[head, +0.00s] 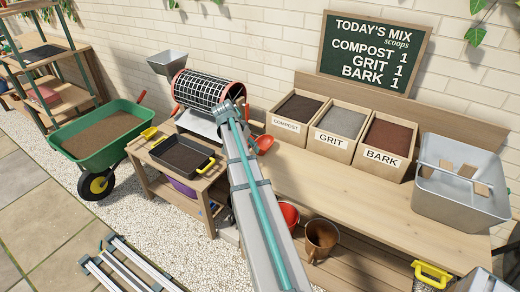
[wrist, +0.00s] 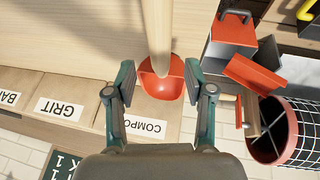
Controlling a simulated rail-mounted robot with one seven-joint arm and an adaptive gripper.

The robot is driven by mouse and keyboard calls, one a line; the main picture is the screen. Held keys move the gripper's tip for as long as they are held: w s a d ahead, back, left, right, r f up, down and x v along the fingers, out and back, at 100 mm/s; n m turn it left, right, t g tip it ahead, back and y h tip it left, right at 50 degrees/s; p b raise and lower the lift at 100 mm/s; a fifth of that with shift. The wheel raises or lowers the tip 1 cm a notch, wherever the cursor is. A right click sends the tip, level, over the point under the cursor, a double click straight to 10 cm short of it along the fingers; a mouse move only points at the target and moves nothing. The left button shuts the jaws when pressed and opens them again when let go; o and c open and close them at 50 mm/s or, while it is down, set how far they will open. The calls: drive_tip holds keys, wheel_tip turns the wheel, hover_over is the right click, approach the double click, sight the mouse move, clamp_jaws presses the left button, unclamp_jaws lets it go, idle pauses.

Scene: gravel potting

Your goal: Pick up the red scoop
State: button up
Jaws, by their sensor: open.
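The red scoop has a red bowl and a pale wooden handle. In the wrist view its bowl (wrist: 162,88) lies between my fingers in the picture, and the handle runs up to the top edge. My gripper (wrist: 160,76) is open, one finger on each side of the scoop. I see no finger touching it, and the depth gap is hard to judge. In the head view the red scoop bowl (head: 265,143) shows just right of my arm, near the compost bin. My arm hides the handle and most of my gripper there.
Compost (head: 297,108), grit (head: 341,123) and bark (head: 385,135) bins line the bench's back. A mesh drum sieve (head: 207,90) stands left of my arm; it is at the right in the wrist view. A grey tub (head: 455,205) sits at right. The bench middle (head: 350,190) is clear.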

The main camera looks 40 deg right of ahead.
sight(252, 151)
drive_tip(key=p+x, duration=0.1)
drive_tip(key=x, duration=0.3)
drive_tip(key=shift+f, duration=0.1)
clamp_jaws()
